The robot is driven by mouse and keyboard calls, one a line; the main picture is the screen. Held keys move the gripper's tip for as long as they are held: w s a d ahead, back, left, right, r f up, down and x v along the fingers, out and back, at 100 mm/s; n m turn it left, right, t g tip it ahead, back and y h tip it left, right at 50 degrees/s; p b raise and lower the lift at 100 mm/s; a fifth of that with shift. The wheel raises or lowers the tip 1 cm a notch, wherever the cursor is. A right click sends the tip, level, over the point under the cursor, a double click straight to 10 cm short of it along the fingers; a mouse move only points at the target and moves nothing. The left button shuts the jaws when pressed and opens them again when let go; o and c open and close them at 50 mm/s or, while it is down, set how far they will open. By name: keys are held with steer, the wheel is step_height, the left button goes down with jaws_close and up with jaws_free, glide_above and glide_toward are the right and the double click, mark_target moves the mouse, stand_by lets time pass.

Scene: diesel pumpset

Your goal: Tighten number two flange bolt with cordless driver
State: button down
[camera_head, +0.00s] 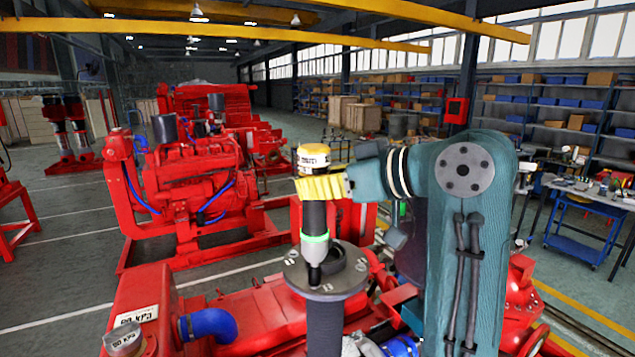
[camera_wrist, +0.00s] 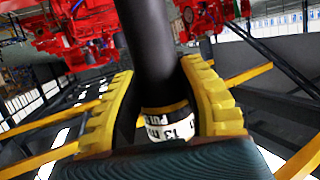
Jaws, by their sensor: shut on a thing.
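My gripper (camera_head: 318,188) has yellow ribbed fingers shut around the cordless driver (camera_head: 314,218), a dark upright cylinder with a yellow top, a white label and a lit green ring. The driver's tip points down onto the grey round flange (camera_head: 340,291) below. The tip seems to meet the flange's left side, but the bolt under it is hidden. Several small bolts dot the flange face around a dark central opening. Bolt numbers are not readable. In the wrist view the driver's dark body (camera_wrist: 155,50) stands between the two fingers (camera_wrist: 160,105), with a label reading "13".
A red engine set (camera_head: 190,180) stands behind left. A blue cart (camera_head: 580,230) and shelves (camera_head: 560,110) are at right. Grey floor is open at left.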

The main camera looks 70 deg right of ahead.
mark_target(327, 151)
steer(key=shift+f, duration=0.5)
stand_by(0.7)
step_height(327, 151, up, 3)
steer(key=shift+p, duration=1.1)
steer(key=shift+r, duration=1.4)
